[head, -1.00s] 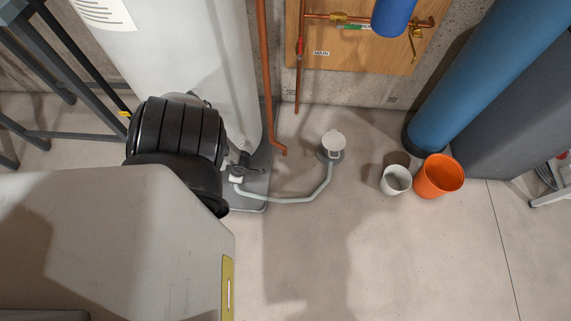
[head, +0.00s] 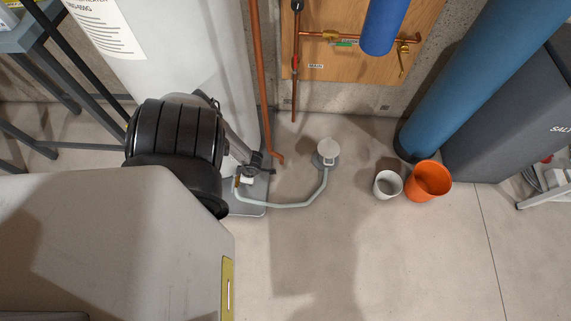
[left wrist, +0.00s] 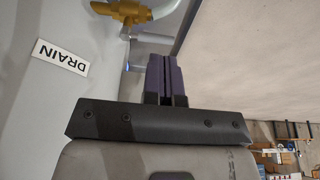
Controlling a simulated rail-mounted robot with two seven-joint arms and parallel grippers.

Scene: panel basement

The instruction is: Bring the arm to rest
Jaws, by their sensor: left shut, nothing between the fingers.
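My left arm (head: 175,135) comes in from the left, in front of the white water heater (head: 185,45). Its gripper (head: 268,168) shows partly past the black arm joint, low beside the heater and near the hose end. In the left wrist view the dark fingers (left wrist: 166,75) are together with nothing between them. A brass drain valve (left wrist: 122,10) is just beyond and left of the fingertips, apart from them as far as I can see. The heater's DRAIN label (left wrist: 60,56) is to the left. My right gripper is not in view.
A grey hose (head: 290,205) runs from the heater's foot to a floor drain (head: 327,153). A copper pipe (head: 262,90) stands beside the heater. A white bucket (head: 388,185) and an orange bucket (head: 429,181) stand right. A dark-legged table (head: 60,70) is left. The front floor is clear.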

